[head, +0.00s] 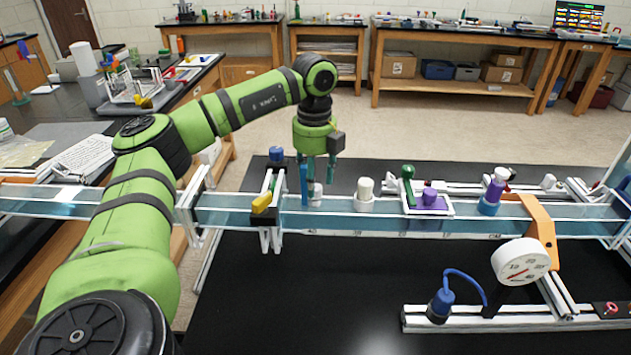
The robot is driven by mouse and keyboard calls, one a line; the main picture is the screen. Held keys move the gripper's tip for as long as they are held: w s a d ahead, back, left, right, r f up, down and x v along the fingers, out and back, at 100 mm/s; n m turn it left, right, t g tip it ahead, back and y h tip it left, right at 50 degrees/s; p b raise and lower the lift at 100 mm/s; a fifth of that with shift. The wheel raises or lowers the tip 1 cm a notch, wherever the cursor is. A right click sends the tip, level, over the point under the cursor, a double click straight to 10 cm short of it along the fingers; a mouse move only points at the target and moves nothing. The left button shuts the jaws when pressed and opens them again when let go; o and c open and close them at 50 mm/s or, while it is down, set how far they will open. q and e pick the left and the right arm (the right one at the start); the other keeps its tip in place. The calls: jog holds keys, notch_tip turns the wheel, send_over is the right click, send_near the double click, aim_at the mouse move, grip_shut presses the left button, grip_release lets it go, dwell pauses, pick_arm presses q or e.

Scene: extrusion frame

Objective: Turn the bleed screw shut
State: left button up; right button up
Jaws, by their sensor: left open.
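My left gripper (318,184) points down above the blue channel rail (340,222), with its teal fingers apart. A small pale cap (316,191) shows between and just behind the fingers and is partly hidden by them. I cannot tell whether the fingers touch it. A white knob (365,188) stands upright on a white base to the right of the gripper. No part is marked as the bleed screw, so I cannot tell for certain which it is. My right gripper is not in view.
Right along the rail are a green lever (408,180), a purple block (430,197), a purple knob (494,191) and an orange bracket (541,225) with a round gauge (520,261).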

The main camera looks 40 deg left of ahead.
pick_arm(q)
jog(key=shift+f, duration=1.15)
jog(key=shift+c, duration=0.4)
grip_shut()
jog(key=shift+r+m, duration=0.1)
jog(key=shift+m, duration=0.4)
jog(key=m, duration=0.5)
jog(key=shift+w+m, duration=0.1)
jog(key=shift+m, duration=0.2)
jog(key=m, duration=0.5)
jog(key=shift+r+m+p, duration=0.1)
jog(key=shift+m+p, duration=0.2)
